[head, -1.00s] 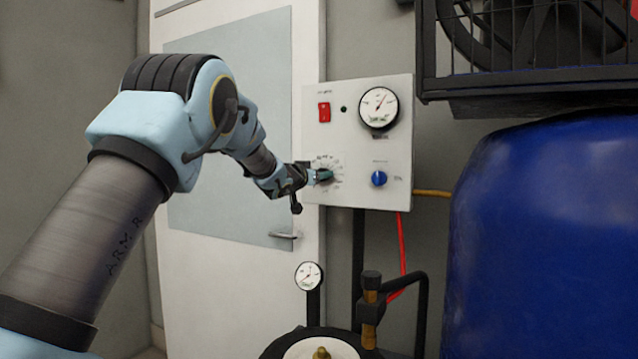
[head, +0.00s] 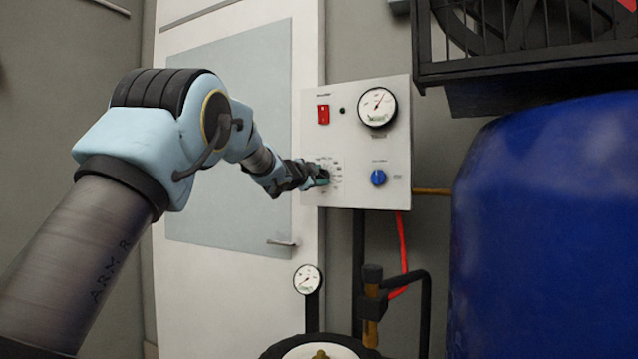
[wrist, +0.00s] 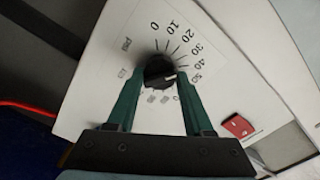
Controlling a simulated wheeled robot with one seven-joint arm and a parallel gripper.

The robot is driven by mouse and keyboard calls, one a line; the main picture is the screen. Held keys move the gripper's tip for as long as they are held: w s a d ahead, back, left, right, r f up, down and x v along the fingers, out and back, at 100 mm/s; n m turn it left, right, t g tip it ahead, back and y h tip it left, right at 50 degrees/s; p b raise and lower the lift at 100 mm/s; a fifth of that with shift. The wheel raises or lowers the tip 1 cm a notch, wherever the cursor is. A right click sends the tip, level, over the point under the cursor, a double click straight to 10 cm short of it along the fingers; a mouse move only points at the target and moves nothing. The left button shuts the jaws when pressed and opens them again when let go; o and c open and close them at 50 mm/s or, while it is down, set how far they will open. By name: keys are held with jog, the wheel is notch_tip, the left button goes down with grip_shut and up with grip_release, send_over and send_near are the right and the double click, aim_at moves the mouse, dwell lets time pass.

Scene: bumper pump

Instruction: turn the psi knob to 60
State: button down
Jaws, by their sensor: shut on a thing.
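The psi knob (wrist: 160,66) is black and round, with a white mark, on the white control panel (wrist: 110,50). A printed scale starting at 0 runs around it, with "psi" beside the 0. The white mark points close to 50. My gripper (wrist: 158,78) is shut on the knob, its two green fingers on opposite sides. In the head view my gripper (head: 322,178) is at the panel's lower left and mostly hides the knob. The numbers past 50 are partly hidden and too small to read surely.
The panel also carries a red switch (head: 323,115), a dial gauge (head: 377,107) and a blue knob (head: 378,177). A large blue tank (head: 550,220) fills the right side. A small gauge (head: 307,279) and a black pipe (head: 423,310) stand below. A white door (head: 190,280) is behind my arm.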

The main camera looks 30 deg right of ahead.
jog(key=m+b, duration=0.1)
jog(key=m, duration=0.1)
jog(key=m+b, duration=0.1)
jog(key=m, duration=0.1)
jog(key=m+b, duration=0.1)
jog(key=m, duration=0.1)
jog(key=shift+f+m, duration=0.3)
jog(key=m+b, duration=0.2)
jog(key=m, duration=0.2)
jog(key=shift+m, duration=0.4)
jog(key=shift+b, duration=0.3)
jog(key=shift+c, duration=1.5)
grip_release()
jog(key=shift+r, duration=0.1)
jog(key=shift+s, duration=0.1)
jog(key=b+v, duration=0.4)
jog(key=v, duration=0.6)
jog(key=shift+a, duration=0.35)
jog(key=shift+s, duration=0.1)
